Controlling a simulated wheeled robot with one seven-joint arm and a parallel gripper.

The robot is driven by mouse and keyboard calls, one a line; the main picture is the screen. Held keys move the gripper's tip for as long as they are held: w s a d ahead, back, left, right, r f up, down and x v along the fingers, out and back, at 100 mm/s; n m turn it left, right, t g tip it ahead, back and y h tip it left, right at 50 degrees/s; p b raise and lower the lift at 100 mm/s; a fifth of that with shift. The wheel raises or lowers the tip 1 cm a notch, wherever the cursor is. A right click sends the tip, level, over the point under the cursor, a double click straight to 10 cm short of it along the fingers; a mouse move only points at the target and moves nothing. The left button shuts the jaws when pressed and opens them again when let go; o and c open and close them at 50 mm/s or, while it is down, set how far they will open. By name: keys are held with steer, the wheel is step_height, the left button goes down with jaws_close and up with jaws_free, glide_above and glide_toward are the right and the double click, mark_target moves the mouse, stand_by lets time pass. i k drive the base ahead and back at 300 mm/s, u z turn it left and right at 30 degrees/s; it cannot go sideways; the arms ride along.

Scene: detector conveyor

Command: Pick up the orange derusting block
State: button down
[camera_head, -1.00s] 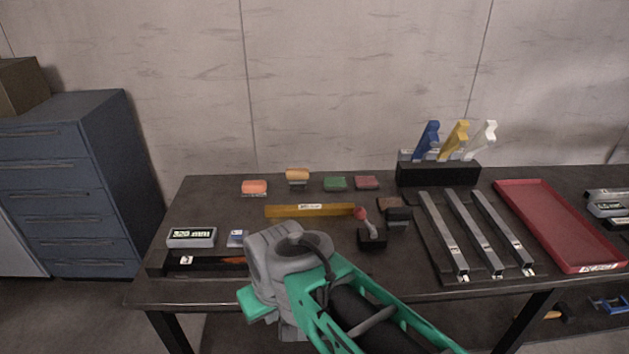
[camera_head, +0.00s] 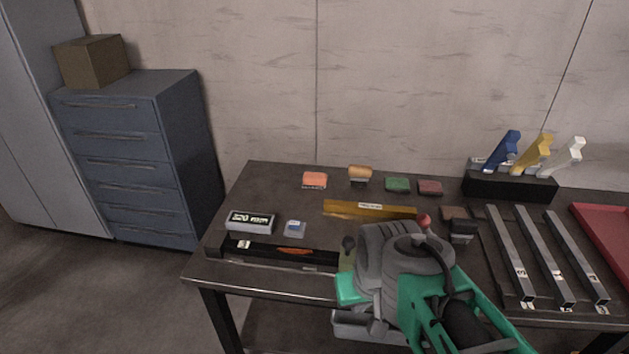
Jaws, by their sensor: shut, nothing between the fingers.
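A coral-orange block (camera_head: 315,179) lies near the back left of the dark table. A lighter, tan-orange block (camera_head: 360,173) lies just to its right; which of the two is the orange derusting block is not certain from colour alone. A green block (camera_head: 397,184) and a dark red block (camera_head: 430,187) continue the row. My gripper (camera_head: 358,326) shows only as a grey housing below my wrist at the table's front edge; its fingers cannot be made out. It is shut and empty, well in front of the blocks and apart from them.
A yellow bar (camera_head: 369,209) lies between my arm and the blocks. A labelled grey box (camera_head: 250,222), a small blue-and-white item (camera_head: 295,228) and a black level (camera_head: 283,251) lie at front left. Metal rails (camera_head: 537,257) and a black holder (camera_head: 510,184) stand right. The table's left back is clear.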

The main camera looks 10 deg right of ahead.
mark_target(312, 180)
steer(key=u, duration=0.25)
steer(key=k, duration=0.25)
steer(key=u, duration=1.55)
steer(key=i, duration=2.5)
steer(key=z, duration=1.05)
steer(key=i, duration=0.7)
steer(key=z, duration=1)
steer(key=i, duration=1.25)
steer(key=z, duration=0.15)
